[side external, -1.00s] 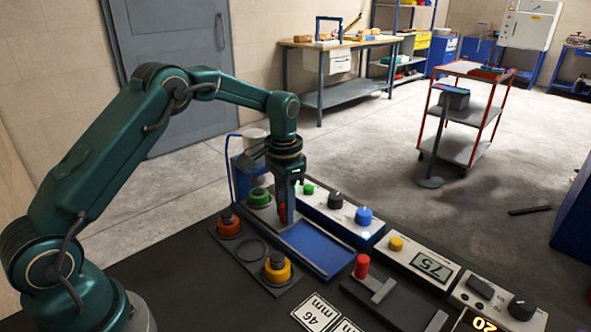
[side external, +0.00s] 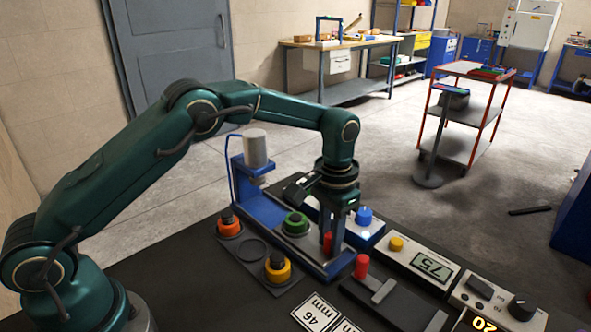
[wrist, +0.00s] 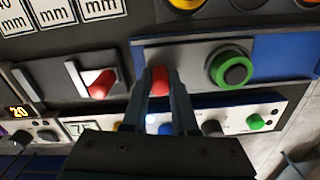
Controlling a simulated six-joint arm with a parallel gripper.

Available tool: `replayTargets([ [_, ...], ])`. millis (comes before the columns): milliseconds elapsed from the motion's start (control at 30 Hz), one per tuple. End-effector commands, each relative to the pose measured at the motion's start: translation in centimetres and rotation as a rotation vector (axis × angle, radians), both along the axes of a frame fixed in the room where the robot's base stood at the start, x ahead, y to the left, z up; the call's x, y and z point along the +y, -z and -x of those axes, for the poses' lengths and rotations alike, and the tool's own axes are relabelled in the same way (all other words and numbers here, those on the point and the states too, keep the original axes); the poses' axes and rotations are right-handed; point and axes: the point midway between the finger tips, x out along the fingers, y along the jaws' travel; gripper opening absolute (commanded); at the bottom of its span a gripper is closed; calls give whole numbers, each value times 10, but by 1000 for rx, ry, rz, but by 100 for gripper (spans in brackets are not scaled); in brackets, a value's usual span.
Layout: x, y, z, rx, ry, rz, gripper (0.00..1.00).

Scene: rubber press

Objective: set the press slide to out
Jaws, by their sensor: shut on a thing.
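The press (side external: 256,150) stands at the back left, with a pale cylinder over a blue base. The press slide (wrist: 195,55) is a grey plate on the blue rail, carrying a green ring with a dark centre (side external: 296,223) and a red handle (side external: 327,243). The green ring is clear of the press head, to its right. The slide is near the right end of the rail in the side view. My gripper (side external: 333,238) points down and is shut on the red handle, which shows between the fingers in the wrist view (wrist: 160,80).
A control box with a blue button (side external: 363,216) stands behind the rail. A second red handle (side external: 361,266) on a slotted dark block is close at right. Orange (side external: 229,222) and yellow (side external: 278,266) ring pieces stand on a dark tray in front. A display box (side external: 425,262) is farther right.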

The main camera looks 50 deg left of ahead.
Motion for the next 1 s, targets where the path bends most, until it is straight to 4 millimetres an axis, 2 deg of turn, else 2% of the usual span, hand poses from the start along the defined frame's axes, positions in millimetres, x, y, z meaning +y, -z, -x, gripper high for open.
replayTargets([
  [333,-8,-2,-2,-11,2,10,0],
  [367,-8,-2,-2,-11,2,10,39],
  [400,-8,-2,-2,-11,2,10,54],
  [433,-7,-2,-2,-10,2,9,57],
  [767,-5,-4,-1,-6,0,5,57],
  [1000,-6,-35,-2,-11,0,7,57],
])
